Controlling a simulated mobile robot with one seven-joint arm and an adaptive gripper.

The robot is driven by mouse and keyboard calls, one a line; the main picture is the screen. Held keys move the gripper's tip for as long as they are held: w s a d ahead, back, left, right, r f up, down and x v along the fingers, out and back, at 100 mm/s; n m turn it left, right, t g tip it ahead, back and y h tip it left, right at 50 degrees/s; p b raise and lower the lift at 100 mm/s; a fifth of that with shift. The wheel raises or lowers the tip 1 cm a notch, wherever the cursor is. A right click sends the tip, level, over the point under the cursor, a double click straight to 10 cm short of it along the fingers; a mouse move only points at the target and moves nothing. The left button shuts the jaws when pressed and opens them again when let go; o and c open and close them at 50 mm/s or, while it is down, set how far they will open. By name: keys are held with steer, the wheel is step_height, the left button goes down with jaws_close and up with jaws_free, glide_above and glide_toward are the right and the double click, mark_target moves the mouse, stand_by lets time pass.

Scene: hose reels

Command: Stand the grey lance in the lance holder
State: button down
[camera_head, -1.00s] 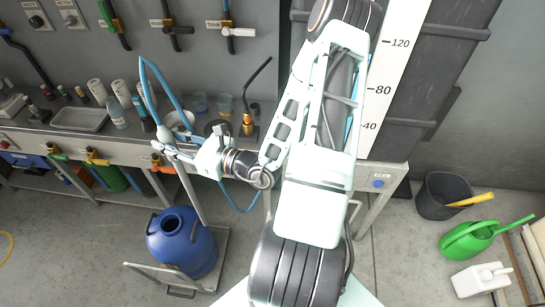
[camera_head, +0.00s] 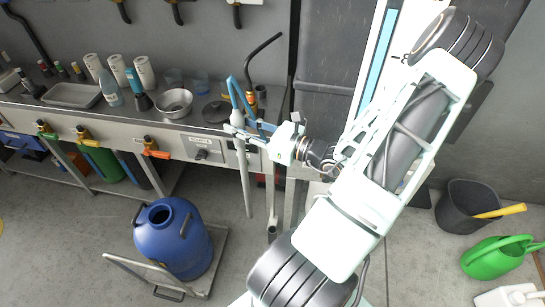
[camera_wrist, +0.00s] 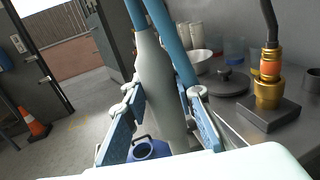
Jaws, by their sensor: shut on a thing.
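My gripper (camera_head: 240,131) is shut on the grey lance (camera_head: 243,175) near its upper end. The lance hangs almost upright in front of the bench's right end, its lower end above the floor. A blue hose loops up from its top. In the wrist view the grey body (camera_wrist: 158,90) sits between my fingers (camera_wrist: 165,94), with blue hose on both sides above; its lower end is hidden. A short grey tube with a dark mouth (camera_head: 272,232) stands right of the lance's lower end; it may be the lance holder, but I cannot tell for sure.
The bench (camera_head: 190,125) carries a metal bowl (camera_head: 174,103), bottles and a brass fitting on a black base (camera_wrist: 267,85). A blue drum (camera_head: 172,238) stands on a trolley at left. A black bucket (camera_head: 468,212) and green watering can (camera_head: 497,257) are at right.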

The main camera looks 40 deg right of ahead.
steer(key=s+d+f+b, duration=0.5)
steer(key=d+f, duration=0.2)
steer(key=f, duration=0.1)
steer(key=shift+s+d+h+b, duration=0.15)
steer(key=shift+s+h+b, duration=0.1)
steer(key=shift+h+b, duration=0.15)
steer(key=shift+r+m+p, duration=0.15)
steer(key=shift+m+p, duration=0.15)
steer(key=shift+p, duration=0.2)
step_height(320, 180, down, 17)
steer(key=b, duration=1)
steer(key=c, duration=1.5)
jaws_free()
